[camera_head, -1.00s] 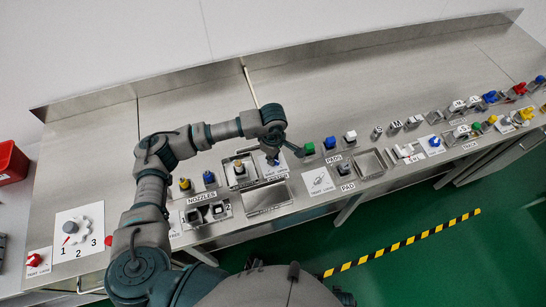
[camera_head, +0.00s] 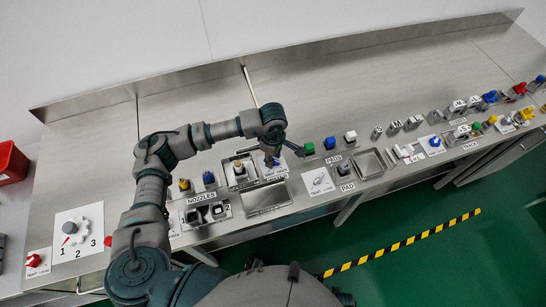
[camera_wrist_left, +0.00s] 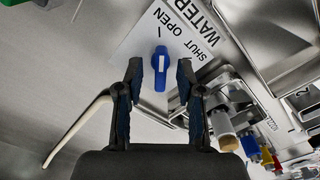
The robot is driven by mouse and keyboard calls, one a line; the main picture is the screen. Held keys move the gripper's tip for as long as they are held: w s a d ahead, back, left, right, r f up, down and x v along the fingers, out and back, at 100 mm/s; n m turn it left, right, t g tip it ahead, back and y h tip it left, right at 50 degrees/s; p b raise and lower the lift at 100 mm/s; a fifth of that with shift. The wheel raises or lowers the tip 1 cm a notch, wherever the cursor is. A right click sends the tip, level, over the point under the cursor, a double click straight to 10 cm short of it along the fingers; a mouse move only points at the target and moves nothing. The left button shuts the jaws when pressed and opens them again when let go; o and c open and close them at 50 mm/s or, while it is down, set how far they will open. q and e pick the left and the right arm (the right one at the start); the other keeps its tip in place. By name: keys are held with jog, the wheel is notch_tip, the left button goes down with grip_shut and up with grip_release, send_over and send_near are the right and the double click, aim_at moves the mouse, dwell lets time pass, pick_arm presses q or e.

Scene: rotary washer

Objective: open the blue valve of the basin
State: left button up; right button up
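The blue valve (camera_wrist_left: 160,68) is a small elongated handle with a white stripe. In the left wrist view it stands on a white plate (camera_wrist_left: 135,45) marked WATER, SHUT and OPEN. My left gripper (camera_wrist_left: 159,75) is open, with one dark finger on each side of the handle and a visible gap to each. In the head view my left gripper (camera_head: 272,157) is down over the counter and hides most of the valve. The basin (camera_wrist_left: 297,40) shows only in part at the right of the left wrist view. My right gripper is not in view.
Nozzles (camera_head: 208,178), a metal tray (camera_head: 266,197) and a white dial plate (camera_head: 80,233) line the counter's front. The counter's back strip (camera_head: 200,110) is mostly clear.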

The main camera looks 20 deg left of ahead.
pick_arm(q)
notch_tip(320, 180, up, 12)
jog(key=shift+f, duration=0.2)
jog(key=shift+w, duration=0.1)
dwell(0.4)
